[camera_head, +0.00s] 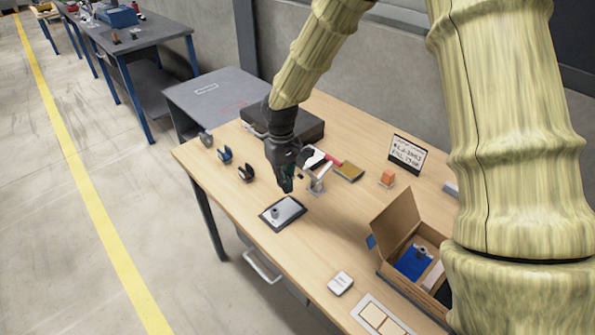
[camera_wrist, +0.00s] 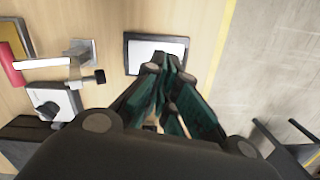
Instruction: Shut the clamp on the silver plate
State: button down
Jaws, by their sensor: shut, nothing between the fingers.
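The clamp (camera_head: 318,181) stands on the wooden table just right of my gripper in the head view. It has a pale metal body on a small silver plate. In the wrist view, the silver plate (camera_wrist: 88,48) lies at upper left, with a white bar (camera_wrist: 42,63) and a black-tipped part (camera_wrist: 98,77) reaching from the clamp. Whether the clamp is open or shut is hard to tell. My gripper (camera_head: 288,187) is shut and empty, pointing down beside the clamp and apart from it in the wrist view. Its fingers (camera_wrist: 170,65) overlap the dark-rimmed tray there.
A dark-rimmed tray (camera_head: 268,220) with a small grey part lies in front of my gripper. An open carton (camera_head: 398,222) is at right.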

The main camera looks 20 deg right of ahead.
jog(key=d+r+m+g+y+p, duration=0.1)
jog(key=d+m+y, duration=0.4)
jog(key=d+m, duration=0.8)
jog(key=shift+s+d+m+g+p, duration=0.35)
jog(key=shift+d+g+p, duration=0.15)
jog(key=shift+p, duration=0.4)
jog(key=shift+d+r, duration=0.1)
